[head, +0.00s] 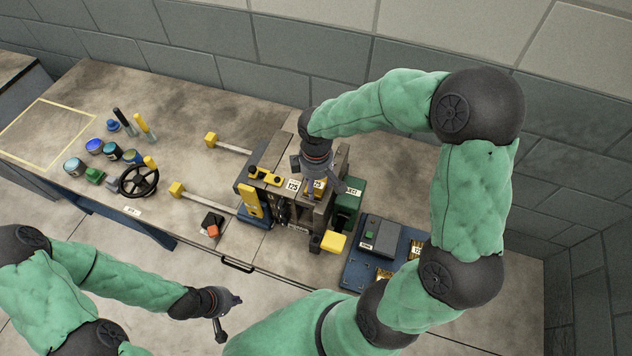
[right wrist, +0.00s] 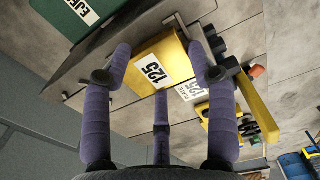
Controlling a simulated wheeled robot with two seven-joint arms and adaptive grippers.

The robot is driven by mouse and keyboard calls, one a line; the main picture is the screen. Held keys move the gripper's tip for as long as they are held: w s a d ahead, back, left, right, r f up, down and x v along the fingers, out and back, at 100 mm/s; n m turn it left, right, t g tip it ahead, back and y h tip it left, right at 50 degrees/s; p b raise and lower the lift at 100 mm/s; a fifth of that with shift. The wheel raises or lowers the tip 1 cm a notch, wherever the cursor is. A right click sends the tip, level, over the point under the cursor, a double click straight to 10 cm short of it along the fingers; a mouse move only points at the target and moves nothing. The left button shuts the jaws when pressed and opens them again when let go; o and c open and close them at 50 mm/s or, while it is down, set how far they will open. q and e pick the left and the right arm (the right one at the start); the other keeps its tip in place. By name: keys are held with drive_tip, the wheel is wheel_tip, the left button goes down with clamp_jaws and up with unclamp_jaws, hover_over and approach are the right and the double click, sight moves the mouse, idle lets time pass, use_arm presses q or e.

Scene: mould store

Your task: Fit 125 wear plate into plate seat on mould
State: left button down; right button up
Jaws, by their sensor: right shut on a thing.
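The 125 wear plate (right wrist: 158,62) is a yellow block with a white label, held between the fingers of my right gripper (right wrist: 163,68). In the head view the plate (head: 318,188) shows just below my right gripper (head: 316,178), over the top of the dark grey mould (head: 295,213). A white plate seat label (right wrist: 194,91) reading 125 is beside the plate in the right wrist view. The seat itself is hidden, and I cannot tell whether the plate touches it. My left gripper (head: 229,314) is open and empty, in front of the bench edge.
A green block (head: 350,200) is right of the mould. A blue tray (head: 357,272) with a grey block (head: 379,236) and labelled brass pieces is further right. A handwheel (head: 138,181), jars and yellow-ended bars are left. A taped area (head: 45,132) is bare.

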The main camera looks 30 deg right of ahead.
sight(316, 186)
drive_tip(key=shift+f, duration=0.15)
drive_tip(key=o, duration=1.6)
drive_tip(key=shift+o, duration=0.2)
drive_tip(key=shift+r, duration=0.55)
wheel_tip(316, 186, up, 11)
drive_tip(key=p, duration=0.2)
drive_tip(key=shift+r+p, duration=0.15)
drive_tip(key=shift+p, duration=0.2)
